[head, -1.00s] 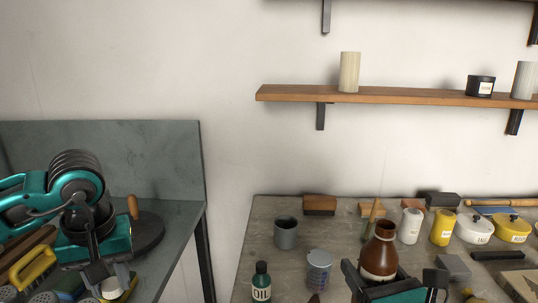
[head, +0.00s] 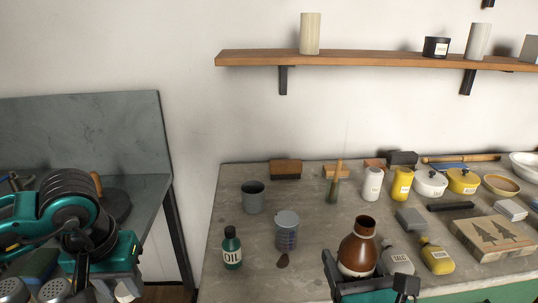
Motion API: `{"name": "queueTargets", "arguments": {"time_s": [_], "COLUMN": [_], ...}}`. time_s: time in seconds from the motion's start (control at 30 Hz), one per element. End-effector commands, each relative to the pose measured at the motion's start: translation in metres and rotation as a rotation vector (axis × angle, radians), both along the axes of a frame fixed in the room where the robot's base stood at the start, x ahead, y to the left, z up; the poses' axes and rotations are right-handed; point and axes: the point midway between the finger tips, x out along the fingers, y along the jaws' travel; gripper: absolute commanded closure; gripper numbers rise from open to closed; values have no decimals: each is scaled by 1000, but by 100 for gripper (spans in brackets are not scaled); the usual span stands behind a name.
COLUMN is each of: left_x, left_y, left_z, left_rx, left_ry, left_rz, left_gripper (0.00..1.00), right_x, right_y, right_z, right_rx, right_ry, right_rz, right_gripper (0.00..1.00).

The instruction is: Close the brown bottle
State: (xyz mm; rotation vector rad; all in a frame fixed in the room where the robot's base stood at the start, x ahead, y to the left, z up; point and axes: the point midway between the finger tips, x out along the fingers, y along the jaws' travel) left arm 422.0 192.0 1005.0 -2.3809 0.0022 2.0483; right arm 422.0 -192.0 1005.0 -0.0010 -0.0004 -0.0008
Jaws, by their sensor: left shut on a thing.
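The brown bottle (head: 358,251) shows at the lower middle right, its dark mouth open with no cap on it, a pale band low on its body. My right gripper (head: 366,284) is at the bottom edge around the bottle's lower part and appears shut on it; the fingertips are mostly hidden. My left gripper (head: 122,287) is at the lower left, far from the bottle, shut on a small whitish thing (head: 125,294). That thing is mostly hidden, and I cannot tell whether it is the bottle's cap.
The grey workbench (head: 215,272) holds a green oil bottle (head: 232,250), a grey mug (head: 253,197) and a grey tin (head: 287,232). A talc bottle (head: 397,258) and a yellow bottle (head: 436,257) stand right of the brown bottle. A wooden shelf (head: 380,62) is above.

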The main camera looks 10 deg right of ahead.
Motion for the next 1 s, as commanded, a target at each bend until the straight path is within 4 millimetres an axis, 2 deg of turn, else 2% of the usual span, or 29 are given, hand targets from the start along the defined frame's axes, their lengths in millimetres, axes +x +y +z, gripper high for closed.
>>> {"name": "queueTargets", "arguments": {"time_s": [0.17, 0.27, 0.37, 0.6, 0.7, 0.83, 1.0], "left_x": [0, 0, 0, 0, 0, 0, 0], "left_y": [0, 0, 0, 0, 0, 0, 0], "left_z": [0, 0, 0, 0, 0, 0, 0], "left_rx": [0, 0, 1, 1, 1, 1, 0], "left_ry": [0, 0, 0, 0, 0, 0, 0], "left_rz": [1, 1, 2, 2, 2, 2, 2], "left_gripper": [96, 96, 96, 96, 96, 96, 96], "right_x": [0, 0, -2, -6, -7, -9, -10], "right_y": [4, 14, 34, 94, 112, 128, 139], "right_z": [1, 2, 4, 8, 9, 10, 10], "right_rx": [-1, -2, -5, -7, -5, -2, -1], "right_ry": [-3, -4, -6, -7, -6, -5, -3], "right_rz": [18, 71, 170, 468, 553, 633, 688], "right_gripper": [94, 94, 94, 94, 94, 94, 94]}}
